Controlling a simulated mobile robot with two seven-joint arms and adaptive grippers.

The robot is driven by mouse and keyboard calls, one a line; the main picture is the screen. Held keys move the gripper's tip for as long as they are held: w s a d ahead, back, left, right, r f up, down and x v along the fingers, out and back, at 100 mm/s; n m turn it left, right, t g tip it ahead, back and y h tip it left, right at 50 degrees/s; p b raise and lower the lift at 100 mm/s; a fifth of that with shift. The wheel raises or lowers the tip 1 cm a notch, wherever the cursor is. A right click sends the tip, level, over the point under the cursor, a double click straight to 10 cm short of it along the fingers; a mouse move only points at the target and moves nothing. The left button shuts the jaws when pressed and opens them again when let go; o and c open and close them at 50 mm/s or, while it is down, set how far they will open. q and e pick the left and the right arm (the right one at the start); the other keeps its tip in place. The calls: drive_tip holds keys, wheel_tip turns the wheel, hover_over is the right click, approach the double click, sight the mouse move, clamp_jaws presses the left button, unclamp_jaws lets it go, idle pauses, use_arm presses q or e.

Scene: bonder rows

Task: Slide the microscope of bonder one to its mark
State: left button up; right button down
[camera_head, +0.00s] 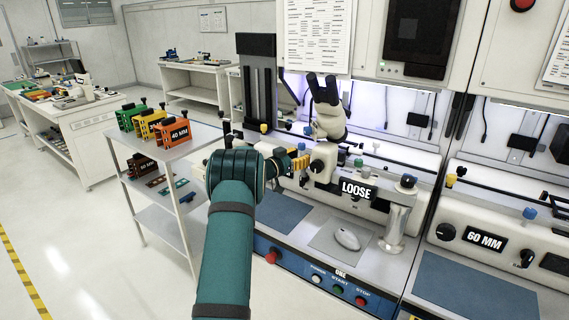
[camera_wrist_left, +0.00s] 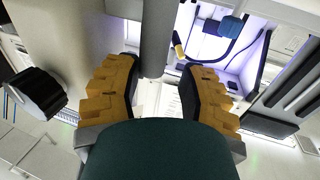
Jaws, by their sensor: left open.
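The microscope (camera_head: 332,122) of bonder one is white with dark twin eyepieces. It stands above the machine body, left of a black LOOSE sign (camera_head: 356,189). The panel below, marked ONE (camera_head: 341,274), belongs to this bonder. My left gripper (camera_head: 304,163) has orange-yellow fingers and is close to the microscope's lower part, beside a dark knob. In the left wrist view the fingers (camera_wrist_left: 160,92) are spread apart. A grey post (camera_wrist_left: 155,40) shows beyond and between them; I cannot tell whether they touch it. I cannot make out the mark. My right gripper is not in view.
A mouse (camera_head: 347,238) lies on a grey mat in front. The neighbouring bonder bears a 60 MM sign (camera_head: 484,240). A cart (camera_head: 177,152) with coloured boxes stands left; floor is clear beyond it.

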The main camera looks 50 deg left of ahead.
use_arm(q)
drive_tip(key=s, duration=0.8)
drive_tip(key=shift+s+a, duration=0.15)
drive_tip(key=shift+a, duration=0.05)
drive_tip(key=shift+o, duration=0.2)
